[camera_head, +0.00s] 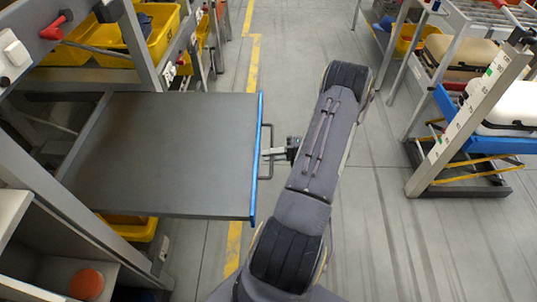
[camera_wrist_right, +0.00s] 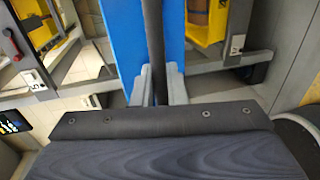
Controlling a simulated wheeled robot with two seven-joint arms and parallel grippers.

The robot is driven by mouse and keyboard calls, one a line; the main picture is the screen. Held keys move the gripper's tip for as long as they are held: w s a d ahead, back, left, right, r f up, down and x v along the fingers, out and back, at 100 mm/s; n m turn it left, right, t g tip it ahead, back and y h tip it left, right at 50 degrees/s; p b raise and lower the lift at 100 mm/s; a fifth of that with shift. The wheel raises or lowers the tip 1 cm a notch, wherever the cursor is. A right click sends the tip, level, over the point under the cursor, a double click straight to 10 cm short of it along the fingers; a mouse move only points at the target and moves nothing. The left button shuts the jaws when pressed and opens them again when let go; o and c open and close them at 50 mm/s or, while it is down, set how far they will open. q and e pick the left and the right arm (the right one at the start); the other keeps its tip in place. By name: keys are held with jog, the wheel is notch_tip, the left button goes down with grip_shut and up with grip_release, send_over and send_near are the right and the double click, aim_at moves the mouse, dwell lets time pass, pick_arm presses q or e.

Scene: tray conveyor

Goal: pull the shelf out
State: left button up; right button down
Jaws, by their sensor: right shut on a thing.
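The shelf (camera_head: 165,150) is a flat dark grey board with a blue front edge, and it sticks out of the rack on the left over the aisle. A thin dark handle (camera_head: 259,176) stands on its blue edge. My right gripper (camera_head: 275,153) is at the handle, its arm lying along the aisle. In the right wrist view my right gripper (camera_wrist_right: 160,85) is shut on the dark handle bar (camera_wrist_right: 156,45), with the blue edge (camera_wrist_right: 122,40) behind it. The shelf's top looks bare. My left gripper is not in view.
Yellow bins (camera_head: 150,38) sit in the rack at upper left, and another yellow bin (camera_head: 135,230) is below the shelf. An orange round object (camera_head: 87,284) lies at lower left. A rack post (camera_head: 465,125) with cases stands at right. The grey aisle floor (camera_head: 385,190) is clear.

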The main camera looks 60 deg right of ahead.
jog(key=c, duration=1.6)
grip_release()
jog(key=shift+o, duration=0.2)
jog(key=v, duration=0.7)
jog(key=shift+s+d, duration=0.15)
jog(key=shift+s, duration=0.2)
jog(key=shift+r, duration=0.1)
